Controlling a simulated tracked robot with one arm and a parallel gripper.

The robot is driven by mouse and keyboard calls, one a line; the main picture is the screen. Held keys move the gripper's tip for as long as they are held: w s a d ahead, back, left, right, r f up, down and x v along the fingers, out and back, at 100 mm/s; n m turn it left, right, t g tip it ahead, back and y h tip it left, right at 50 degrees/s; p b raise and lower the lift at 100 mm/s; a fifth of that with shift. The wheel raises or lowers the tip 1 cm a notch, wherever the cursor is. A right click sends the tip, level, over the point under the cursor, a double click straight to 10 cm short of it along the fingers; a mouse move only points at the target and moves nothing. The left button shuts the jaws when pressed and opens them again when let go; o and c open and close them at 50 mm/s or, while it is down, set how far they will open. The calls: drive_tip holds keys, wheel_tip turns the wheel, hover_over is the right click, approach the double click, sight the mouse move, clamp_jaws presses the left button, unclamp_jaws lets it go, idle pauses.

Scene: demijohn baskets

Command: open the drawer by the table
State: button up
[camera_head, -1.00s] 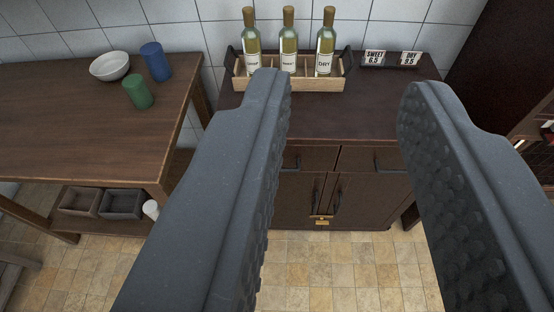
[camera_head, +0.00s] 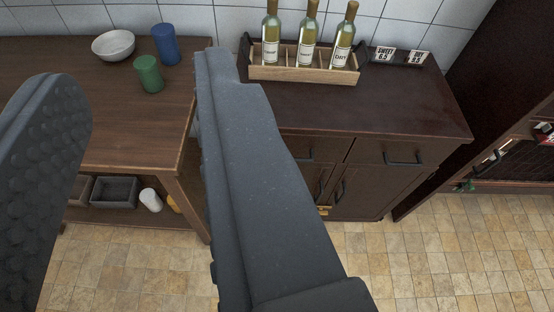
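A dark brown cabinet (camera_head: 408,108) stands right of the wooden table (camera_head: 135,110). Two closed drawers sit side by side under its top. The left drawer (camera_head: 325,149), nearer the table, is partly hidden behind my gripper's right finger, but part of its dark handle (camera_head: 304,157) shows. The right drawer (camera_head: 375,151) has its dark handle (camera_head: 404,159) in full view. My gripper (camera_head: 140,68) is open and empty.
A crate (camera_head: 290,75) with three bottles stands on the cabinet, near price signs (camera_head: 400,55). A white bowl (camera_head: 113,45), blue cup (camera_head: 165,44) and green cup (camera_head: 148,74) stand on the table. Cabinet doors are below the drawers. Tiled floor (camera_head: 450,260) is clear at lower right.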

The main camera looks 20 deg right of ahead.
drive_tip(key=shift+s+a, duration=0.1)
drive_tip(key=w+d+f+m+t+h+b, duration=0.15)
drive_tip(key=w+d+f+m, duration=0.35)
drive_tip(key=w+f, duration=1)
drive_tip(key=w+d+f+m+t+b, duration=0.1)
drive_tip(key=w+d+f+m+b, duration=0.3)
drive_tip(key=w+f, duration=1.1)
drive_tip(key=s+d+f+m+t+h+b, duration=0.1)
drive_tip(key=s+d+f+m, duration=0.2)
drive_tip(key=f, duration=1)
drive_tip(key=s+d+f+m+h+b, duration=0.15)
drive_tip(key=d+f+m, duration=0.3)
drive_tip(key=f, duration=0.75)
drive_tip(key=s+d+f+m+t+h+b, duration=0.1)
drive_tip(key=s+d+f+m+h, duration=0.3)
drive_tip(key=f, duration=0.9)
drive_tip(key=w+r+b, duration=0.1)
drive_tip(key=w, duration=0.3)
drive_tip(key=w+d+y, duration=0.1)
drive_tip(key=w, duration=0.4)
drive_tip(key=w+d+r+y+b, duration=0.1)
drive_tip(key=w, duration=0.4)
drive_tip(key=shift+r+m+g+b, duration=0.25)
drive_tip(key=shift+r+m+b, duration=0.1)
